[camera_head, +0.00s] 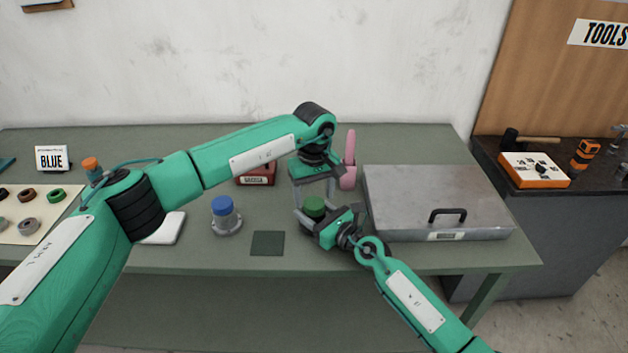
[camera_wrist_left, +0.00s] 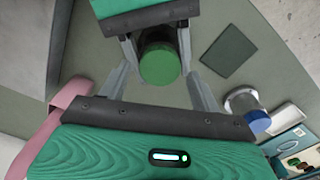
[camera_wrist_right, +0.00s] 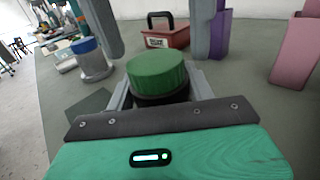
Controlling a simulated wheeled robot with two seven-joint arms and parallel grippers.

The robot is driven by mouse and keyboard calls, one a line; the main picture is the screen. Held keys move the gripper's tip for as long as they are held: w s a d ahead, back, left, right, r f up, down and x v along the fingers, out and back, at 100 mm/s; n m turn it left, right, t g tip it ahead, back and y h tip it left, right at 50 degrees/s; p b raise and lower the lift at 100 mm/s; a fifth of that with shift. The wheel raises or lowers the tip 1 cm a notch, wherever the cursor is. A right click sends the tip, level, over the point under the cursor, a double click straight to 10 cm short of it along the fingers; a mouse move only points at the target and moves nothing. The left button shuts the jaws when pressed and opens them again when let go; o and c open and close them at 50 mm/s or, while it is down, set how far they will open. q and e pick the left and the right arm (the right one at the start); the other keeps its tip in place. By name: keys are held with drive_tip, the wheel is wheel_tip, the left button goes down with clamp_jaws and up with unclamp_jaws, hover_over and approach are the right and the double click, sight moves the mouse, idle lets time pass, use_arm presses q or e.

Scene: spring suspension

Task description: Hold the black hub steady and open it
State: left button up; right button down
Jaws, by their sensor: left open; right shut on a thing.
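The black hub (camera_wrist_right: 150,99) stands upright on the green table with a green cap (camera_wrist_right: 158,72) on top; the cap also shows in the head view (camera_head: 314,203) and the left wrist view (camera_wrist_left: 160,62). My right gripper (camera_wrist_right: 160,90) is shut around the dark body just below the cap. My left gripper (camera_head: 316,197) points down from above, open, with its fingers on either side of the cap and no clear contact. Much of the hub's body is hidden by the fingers and the cap.
A grey metal case (camera_head: 430,195) is close on the right. A red box (camera_head: 257,176) and a pink holder (camera_head: 348,172) stand behind.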

use_arm(q)
drive_tip(key=shift+f, duration=1.05)
